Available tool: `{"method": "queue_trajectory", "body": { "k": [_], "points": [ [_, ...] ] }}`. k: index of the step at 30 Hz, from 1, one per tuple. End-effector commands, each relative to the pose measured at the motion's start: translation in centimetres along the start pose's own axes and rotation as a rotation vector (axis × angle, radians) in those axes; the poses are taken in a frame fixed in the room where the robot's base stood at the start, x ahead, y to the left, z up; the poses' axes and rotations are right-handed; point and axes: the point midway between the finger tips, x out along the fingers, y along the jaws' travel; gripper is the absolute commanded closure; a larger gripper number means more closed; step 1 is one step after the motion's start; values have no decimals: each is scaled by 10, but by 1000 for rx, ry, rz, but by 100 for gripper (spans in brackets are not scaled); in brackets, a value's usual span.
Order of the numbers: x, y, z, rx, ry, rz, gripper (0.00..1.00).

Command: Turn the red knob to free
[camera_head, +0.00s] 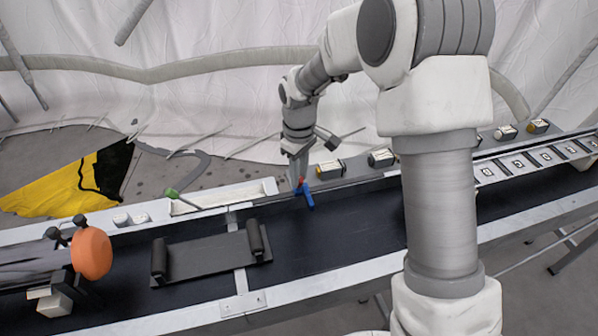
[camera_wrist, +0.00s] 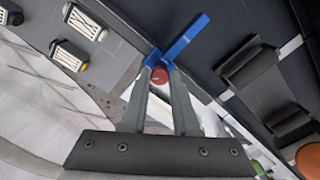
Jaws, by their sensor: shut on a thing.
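The red knob (camera_wrist: 161,76) sits between my fingertips in the wrist view, with its round red face showing. In the head view only a small bit of the red knob (camera_head: 301,183) shows at the tip of my gripper (camera_head: 298,176). My gripper (camera_wrist: 160,72) is shut on the red knob. A blue lever-like piece (camera_wrist: 187,37) lies right at the knob, with a long arm and a shorter stub by the fingertips. In the head view this blue piece (camera_head: 306,195) stands at the far edge of the black belt. The knob's base is hidden.
The black conveyor belt (camera_head: 345,222) runs across the view. A dark tray (camera_head: 205,257) with two rollers lies on it, left of my gripper. An orange disc (camera_head: 91,253) stands farther left. A green-handled tool (camera_head: 173,193) and several small boxes line the far rail.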

Motion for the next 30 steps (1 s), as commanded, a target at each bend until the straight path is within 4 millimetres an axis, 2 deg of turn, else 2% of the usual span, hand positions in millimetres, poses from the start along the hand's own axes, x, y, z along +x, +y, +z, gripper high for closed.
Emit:
{"method": "queue_trajectory", "body": {
  "k": [12,29,30],
  "points": [
    [-1,0,-1,-202,2,2,100],
    [-1,0,-1,-233,3,2,100],
    [-1,0,-1,-233,3,2,70]
  ]
}}
